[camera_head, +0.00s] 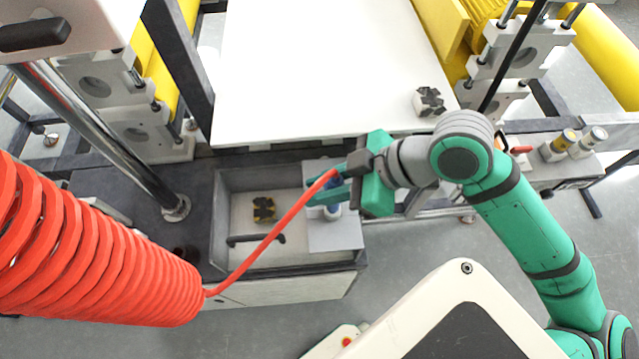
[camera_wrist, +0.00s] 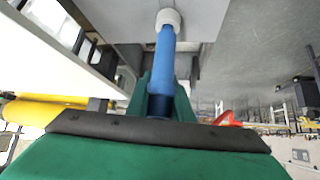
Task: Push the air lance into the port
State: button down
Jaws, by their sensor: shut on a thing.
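The air lance, a blue cylinder, shows in the wrist view (camera_wrist: 164,62) between the two green fingers of my gripper (camera_wrist: 163,88). Its far end meets a white round collar (camera_wrist: 168,17) on a grey surface, apparently the port; I cannot tell how deep it sits. In the head view my gripper (camera_head: 326,194) is over the light grey block (camera_head: 338,236) at the right of the sink-like tray. It is shut on the lance, mostly hidden there by fingers and hose. A red hose (camera_head: 268,240) runs to the gripper from the left.
A large red coil (camera_head: 90,250) fills the lower left. The grey tray (camera_head: 222,215) holds a dark-topped block (camera_head: 264,209) and a black bar (camera_head: 256,240). A white table (camera_head: 320,70) lies behind, with a similar block (camera_head: 429,101) near its edge. A metal post (camera_head: 105,140) stands left.

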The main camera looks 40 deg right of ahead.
jog(key=shift+f, duration=0.55)
jog(key=c, duration=1.5)
grip_release()
jog(key=v, duration=1.1)
jog(key=shift+f, duration=0.1)
